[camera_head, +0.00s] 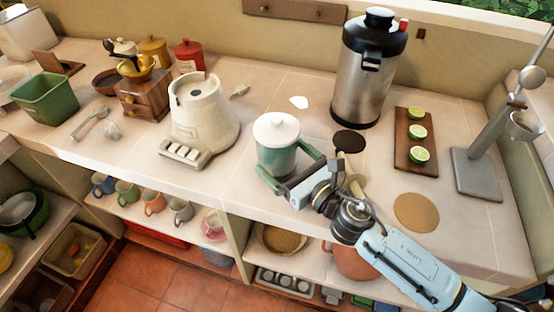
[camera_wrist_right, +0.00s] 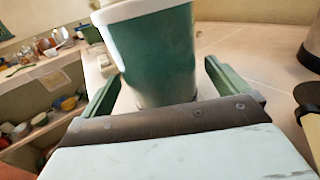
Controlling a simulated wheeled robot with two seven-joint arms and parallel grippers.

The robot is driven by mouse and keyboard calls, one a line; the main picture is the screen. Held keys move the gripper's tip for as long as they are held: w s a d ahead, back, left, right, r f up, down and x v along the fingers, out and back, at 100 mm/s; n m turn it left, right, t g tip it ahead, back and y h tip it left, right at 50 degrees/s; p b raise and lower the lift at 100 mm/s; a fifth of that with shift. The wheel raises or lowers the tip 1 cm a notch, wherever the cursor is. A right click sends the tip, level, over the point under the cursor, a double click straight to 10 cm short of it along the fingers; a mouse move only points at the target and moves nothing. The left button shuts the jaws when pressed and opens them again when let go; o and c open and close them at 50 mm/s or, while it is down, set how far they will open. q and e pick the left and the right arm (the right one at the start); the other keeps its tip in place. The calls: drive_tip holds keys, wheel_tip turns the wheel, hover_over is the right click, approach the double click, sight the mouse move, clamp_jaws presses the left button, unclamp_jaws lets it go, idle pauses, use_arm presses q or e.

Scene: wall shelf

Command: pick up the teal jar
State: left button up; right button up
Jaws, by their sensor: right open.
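The teal jar (camera_head: 277,160) has a white lid and stands upright on the tiled counter (camera_head: 330,100), right of the cream blender base. My right gripper (camera_head: 288,170) is at the jar, with its green fingers spread on either side of it. In the right wrist view the jar (camera_wrist_right: 155,55) fills the space ahead of the palm, between the two open fingers (camera_wrist_right: 157,85). I cannot tell whether either finger touches it. My left gripper is not in view.
A cream blender base (camera_head: 203,115) stands left of the jar. A steel dispenser (camera_head: 363,80) stands behind right. A board with lime halves (camera_head: 402,150) and a grey metal stand (camera_head: 475,170) are farther right. The counter's front edge runs close below the jar.

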drive_tip(key=x, duration=0.3)
drive_tip(key=shift+w+a, duration=0.35)
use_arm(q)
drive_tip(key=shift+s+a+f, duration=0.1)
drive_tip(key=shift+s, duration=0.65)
use_arm(e)
drive_tip(key=c, duration=1.4)
